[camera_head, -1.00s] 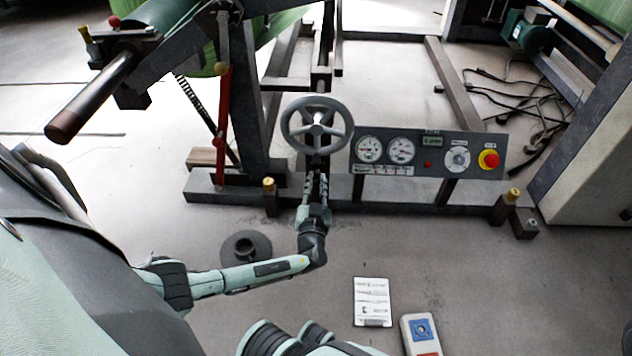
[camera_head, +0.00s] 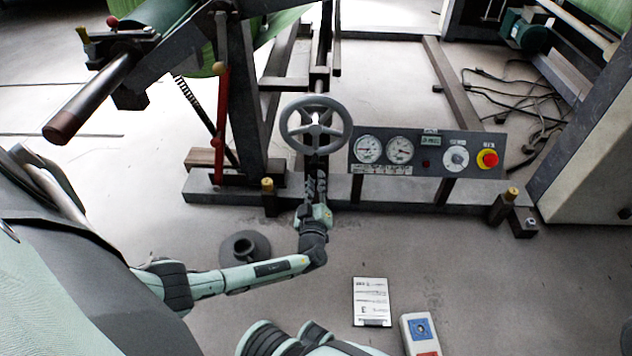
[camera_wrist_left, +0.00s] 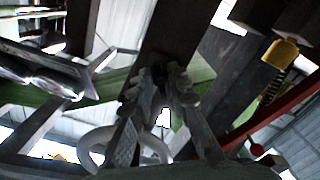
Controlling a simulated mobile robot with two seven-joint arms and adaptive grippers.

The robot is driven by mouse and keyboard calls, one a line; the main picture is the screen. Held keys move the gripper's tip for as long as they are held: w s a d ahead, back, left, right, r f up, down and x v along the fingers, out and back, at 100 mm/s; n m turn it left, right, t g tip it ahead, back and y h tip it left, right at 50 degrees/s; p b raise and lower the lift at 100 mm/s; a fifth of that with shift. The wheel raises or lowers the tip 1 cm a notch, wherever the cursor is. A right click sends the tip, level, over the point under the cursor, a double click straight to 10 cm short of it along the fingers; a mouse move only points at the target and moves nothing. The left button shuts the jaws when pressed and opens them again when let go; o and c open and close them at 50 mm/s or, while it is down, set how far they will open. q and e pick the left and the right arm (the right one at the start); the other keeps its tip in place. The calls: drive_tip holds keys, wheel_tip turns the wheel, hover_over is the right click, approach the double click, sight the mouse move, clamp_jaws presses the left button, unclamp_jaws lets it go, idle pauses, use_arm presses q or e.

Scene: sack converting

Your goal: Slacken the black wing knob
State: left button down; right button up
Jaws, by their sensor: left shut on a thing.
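My left gripper (camera_head: 316,187) is upright just below the grey handwheel (camera_head: 316,126), in front of the dark post. Its fingers are close together, shut on a small dark thing at their tips that I take for the black wing knob. The knob is mostly hidden by the fingers in both views, so its shape and turn cannot be read. In the left wrist view the two ribbed fingers of the gripper (camera_wrist_left: 163,85) meet near the middle, against a dark beam. My right gripper is not in view.
A control panel (camera_head: 428,151) with gauges, dial and red stop button stands right of the handwheel. A red lever (camera_head: 222,125) is to the left. A low frame beam (camera_head: 400,203) with brass-topped posts crosses below. A clipboard (camera_head: 371,301) and pendant box (camera_head: 420,334) lie on the floor.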

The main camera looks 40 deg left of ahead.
use_arm(q)
drive_tip(key=shift+w+a+r, duration=0.1)
drive_tip(key=shift+w, duration=0.05)
idle(0.4)
drive_tip(key=c, duration=1.5)
unclamp_jaws()
